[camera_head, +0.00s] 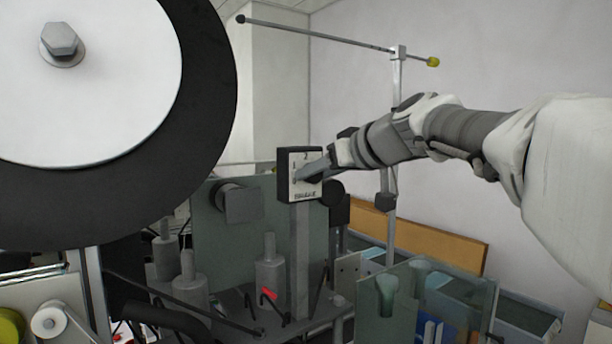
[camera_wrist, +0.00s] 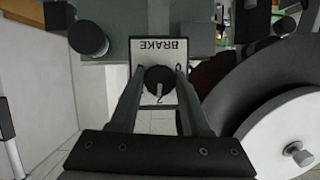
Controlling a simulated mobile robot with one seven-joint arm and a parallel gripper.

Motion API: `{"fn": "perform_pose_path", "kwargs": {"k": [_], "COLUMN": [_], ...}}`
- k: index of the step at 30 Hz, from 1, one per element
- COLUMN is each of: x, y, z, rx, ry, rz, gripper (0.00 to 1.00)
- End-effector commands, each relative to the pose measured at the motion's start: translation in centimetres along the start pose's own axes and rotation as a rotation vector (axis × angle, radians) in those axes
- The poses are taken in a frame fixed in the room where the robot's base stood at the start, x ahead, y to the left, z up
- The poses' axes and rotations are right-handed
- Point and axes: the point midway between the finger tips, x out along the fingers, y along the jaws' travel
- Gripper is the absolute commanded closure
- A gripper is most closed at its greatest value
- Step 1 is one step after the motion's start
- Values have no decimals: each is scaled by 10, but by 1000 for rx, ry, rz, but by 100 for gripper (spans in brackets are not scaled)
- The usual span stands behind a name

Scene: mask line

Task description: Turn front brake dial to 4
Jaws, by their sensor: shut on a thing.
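The brake dial box (camera_head: 305,184) is a small dark box with a white printed face, on top of a grey post. My gripper (camera_head: 302,176) reaches it from the right, with its fingers at the face. In the wrist view, the white plate (camera_wrist: 174,53) reads "BRAKE", upside down, with a "2" below the knob. The round black dial knob (camera_wrist: 159,80) sits between the two fingertips of my gripper (camera_wrist: 159,84), which are closed on its sides. The knob's pointer position is too small to tell.
A large black and white reel (camera_head: 205,110) fills the upper left. A thin upright pole (camera_head: 392,150) with a crossbar stands behind my arm. Grey cylinders (camera_head: 270,272) and a clear-walled bin (camera_head: 400,305) are below. A pale wall lies behind.

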Motion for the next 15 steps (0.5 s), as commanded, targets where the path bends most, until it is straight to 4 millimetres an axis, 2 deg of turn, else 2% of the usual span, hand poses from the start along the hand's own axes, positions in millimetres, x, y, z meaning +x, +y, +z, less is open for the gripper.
{"fn": "perform_pose_path", "kwargs": {"k": [15], "x": [1], "y": [3], "z": [3], "rx": [413], "ry": [1], "rz": [-170], "gripper": [100]}}
